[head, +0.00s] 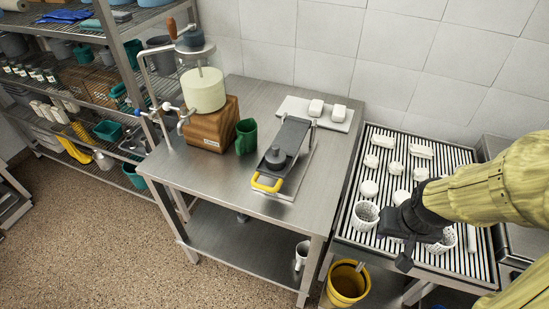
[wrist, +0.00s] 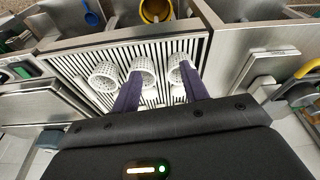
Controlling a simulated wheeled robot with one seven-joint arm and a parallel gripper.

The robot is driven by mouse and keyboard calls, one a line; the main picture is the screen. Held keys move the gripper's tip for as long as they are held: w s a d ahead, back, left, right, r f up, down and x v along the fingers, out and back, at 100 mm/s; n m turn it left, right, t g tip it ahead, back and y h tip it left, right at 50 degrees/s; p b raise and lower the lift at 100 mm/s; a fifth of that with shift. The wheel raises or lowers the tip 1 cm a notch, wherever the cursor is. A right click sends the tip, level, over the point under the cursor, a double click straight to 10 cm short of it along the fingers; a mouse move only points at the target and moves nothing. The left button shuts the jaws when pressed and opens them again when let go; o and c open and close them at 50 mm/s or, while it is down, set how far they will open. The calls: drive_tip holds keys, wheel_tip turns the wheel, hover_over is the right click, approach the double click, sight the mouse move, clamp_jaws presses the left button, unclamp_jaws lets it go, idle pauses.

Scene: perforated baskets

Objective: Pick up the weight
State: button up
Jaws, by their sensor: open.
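The weight (head: 277,155) is a dark grey round disc with a knob on top. It sits on a grey board (head: 291,135) with a yellow handle (head: 268,184), on the steel table. My gripper (head: 395,238) is over the slatted rack to the right of that table, well apart from the weight. In the wrist view its two fingers (wrist: 160,92) are spread with nothing seen held between them. A grey rounded shape beside a yellow handle (wrist: 308,68) shows at the right edge there; I cannot tell for sure whether it is the weight.
White perforated baskets (head: 365,215) and white cheese pieces stand on the slatted rack (head: 348,232) around my gripper. A green jug (head: 246,136), a wooden block (head: 212,130) with a press, and a white tray (head: 340,121) share the steel table. A yellow bucket (head: 346,284) stands below.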

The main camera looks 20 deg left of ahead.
drive_tip(key=w+a+f+n+t+y+p, duration=0.2)
drive_tip(key=w+a+f+n+y+p, duration=0.15)
drive_tip(key=w+a, duration=0.2)
drive_tip(key=w+a+f+n+t+y+p, duration=0.25)
drive_tip(key=w+a+n, duration=0.2)
drive_tip(key=a, duration=0.25)
drive_tip(key=s+a+r+t+y+p, duration=0.4)
drive_tip(key=a+t+y, duration=0.1)
drive_tip(key=a, duration=0.4)
drive_tip(key=shift+a+r+t+y, duration=0.15)
drive_tip(key=shift+a+t+y, duration=0.15)
drive_tip(key=shift+t, duration=0.35)
